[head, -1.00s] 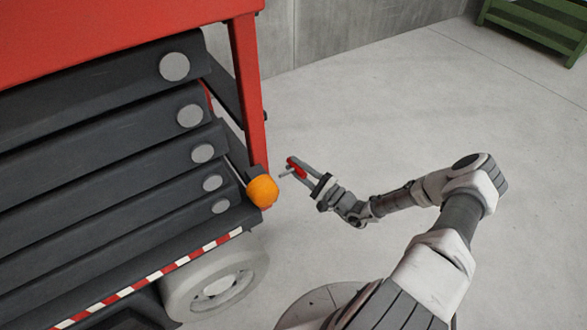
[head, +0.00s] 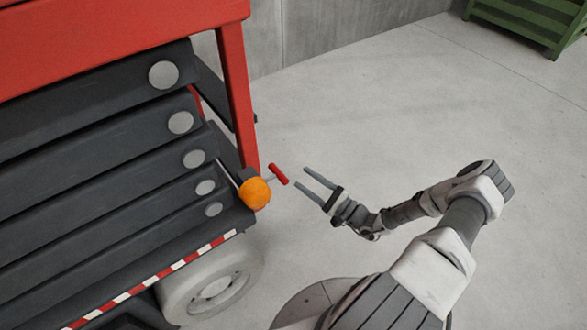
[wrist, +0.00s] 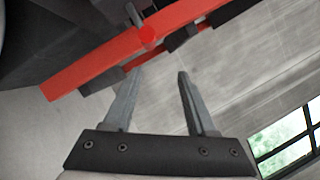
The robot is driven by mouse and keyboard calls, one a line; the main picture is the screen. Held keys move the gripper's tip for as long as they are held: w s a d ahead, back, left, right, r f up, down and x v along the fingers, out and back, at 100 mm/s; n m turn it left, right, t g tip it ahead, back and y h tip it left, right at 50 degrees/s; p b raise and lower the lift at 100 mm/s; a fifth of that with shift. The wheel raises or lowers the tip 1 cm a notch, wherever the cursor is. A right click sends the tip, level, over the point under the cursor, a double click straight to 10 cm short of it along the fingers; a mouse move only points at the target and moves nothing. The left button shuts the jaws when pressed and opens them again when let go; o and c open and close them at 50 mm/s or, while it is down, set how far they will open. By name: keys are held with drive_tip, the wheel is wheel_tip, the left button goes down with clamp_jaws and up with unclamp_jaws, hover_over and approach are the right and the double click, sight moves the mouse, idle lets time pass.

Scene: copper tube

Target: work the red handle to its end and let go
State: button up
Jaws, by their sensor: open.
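The red handle (head: 279,174) is a short red bar on a thin grey rod beside the orange round lamp (head: 254,193) at the corner of the red and dark rack. My gripper (head: 306,176) is just right of the handle, its two grey fingers apart and pointing at it. A gap shows between the fingertips and the handle, and nothing is between the fingers. In the wrist view the open fingers (wrist: 160,72) point up toward a red round end (wrist: 148,36), which looks like the handle, in front of a red beam.
The rack's red post (head: 236,95) stands behind the handle. A pale wheel (head: 212,288) sits below the lamp. Bare concrete floor (head: 390,120) lies open to the right. A green slatted stand (head: 520,25) is far off at the top right.

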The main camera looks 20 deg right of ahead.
drive_tip(key=p+v, duration=0.1)
drive_tip(key=v, duration=0.9)
drive_tip(key=shift+s+d, duration=0.2)
drive_tip(key=shift+f, duration=0.1)
